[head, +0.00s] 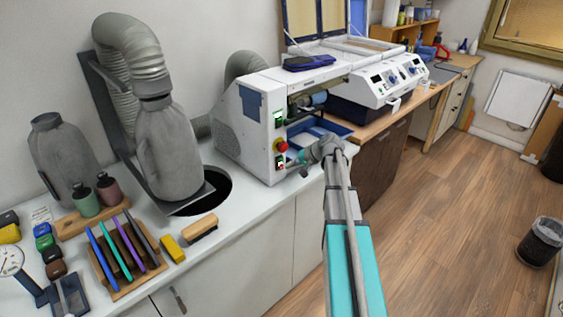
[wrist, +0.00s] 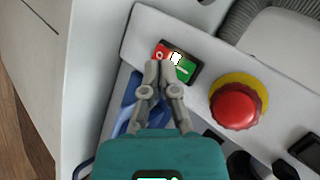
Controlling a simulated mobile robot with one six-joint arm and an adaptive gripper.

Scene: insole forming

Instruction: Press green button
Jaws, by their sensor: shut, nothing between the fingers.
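A machine panel carries a small switch with a red half (wrist: 160,50) marked O, a lit white middle (wrist: 176,58) and a green button (wrist: 186,69) marked with a line. My gripper (wrist: 160,66) is shut and empty. Its fingertips sit at the switch's lower edge, below the red and white parts and left of the green button. I cannot tell whether they touch the panel. In the head view my gripper (head: 292,168) is at the front panel of the white machine (head: 245,128), beside the lower switch (head: 280,162).
A red emergency stop knob (wrist: 236,105) on a yellow ring is close to the right of the switch. A blue tray (head: 325,127) sits in the machine opening. The counter (head: 240,200) holds a brush (head: 201,228) and a tool rack (head: 140,275).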

